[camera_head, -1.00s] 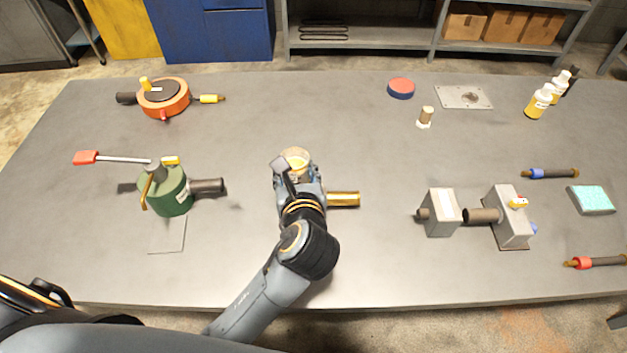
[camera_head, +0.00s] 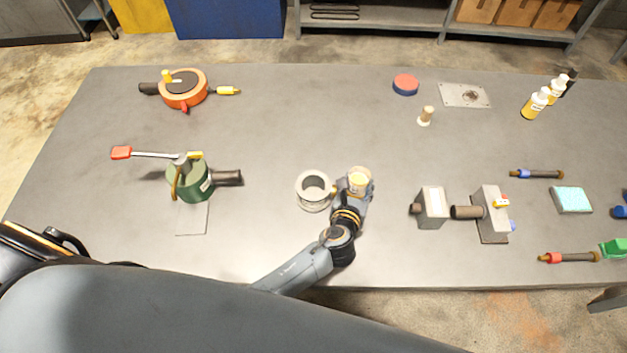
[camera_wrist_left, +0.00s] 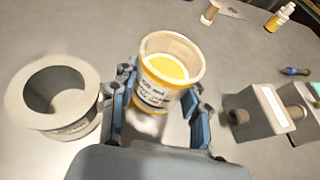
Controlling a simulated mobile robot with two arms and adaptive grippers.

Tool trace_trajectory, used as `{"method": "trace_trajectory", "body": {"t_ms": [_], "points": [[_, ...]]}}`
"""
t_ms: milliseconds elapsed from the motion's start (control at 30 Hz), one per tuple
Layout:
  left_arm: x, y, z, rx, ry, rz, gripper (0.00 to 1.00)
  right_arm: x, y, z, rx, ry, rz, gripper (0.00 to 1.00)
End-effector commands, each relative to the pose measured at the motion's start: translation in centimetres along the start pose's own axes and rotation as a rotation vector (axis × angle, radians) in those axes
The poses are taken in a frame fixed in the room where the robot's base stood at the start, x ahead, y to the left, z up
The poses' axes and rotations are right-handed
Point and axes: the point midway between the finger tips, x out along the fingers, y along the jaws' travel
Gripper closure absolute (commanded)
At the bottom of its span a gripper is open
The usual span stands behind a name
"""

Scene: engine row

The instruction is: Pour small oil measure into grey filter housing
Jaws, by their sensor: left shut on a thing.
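The small oil measure, a clear cup with yellow oil and a label (camera_head: 358,181), is held by my left gripper (camera_head: 354,190). In the left wrist view the oil measure (camera_wrist_left: 168,75) sits between the fingers of the left gripper (camera_wrist_left: 158,115), roughly upright with yellow oil inside. The grey filter housing (camera_head: 303,200) is an open, round grey cylinder standing on the table just left of the gripper. It also shows in the left wrist view (camera_wrist_left: 70,128), with the measure apart from its opening. Its right side is partly hidden in the head view. My right gripper is not in view.
Two grey blocks with a pipe (camera_head: 432,207) stand right of the gripper. A green housing (camera_head: 190,184) with a red-handled tool is on the left; an orange round unit (camera_head: 184,92) is behind it. The table in front of the filter housing is clear.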

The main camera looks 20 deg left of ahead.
Motion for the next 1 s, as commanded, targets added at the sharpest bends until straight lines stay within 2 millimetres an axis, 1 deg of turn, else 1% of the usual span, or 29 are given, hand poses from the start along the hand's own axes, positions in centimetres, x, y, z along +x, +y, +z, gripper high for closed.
{"method": "trace_trajectory", "body": {"t_ms": [233, 467, 733, 833, 1000], "points": [[0.0, 0.0, 0.0, -0.003, -0.001, -0.001, 0.89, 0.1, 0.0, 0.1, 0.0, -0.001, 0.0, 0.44], [0.2, 0.4, -0.6, -0.05, -0.006, -0.02, 0.89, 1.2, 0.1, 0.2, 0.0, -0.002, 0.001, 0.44], [0.4, 1.2, -1.4, -0.167, -0.023, -0.069, 0.89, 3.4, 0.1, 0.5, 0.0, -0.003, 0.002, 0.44], [0.2, 1.5, -0.9, -0.215, -0.029, -0.088, 0.89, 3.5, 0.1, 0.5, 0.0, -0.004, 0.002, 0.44], [0.0, 2.1, -0.7, -0.291, -0.041, -0.121, 0.89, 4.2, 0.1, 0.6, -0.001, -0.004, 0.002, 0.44]]}}
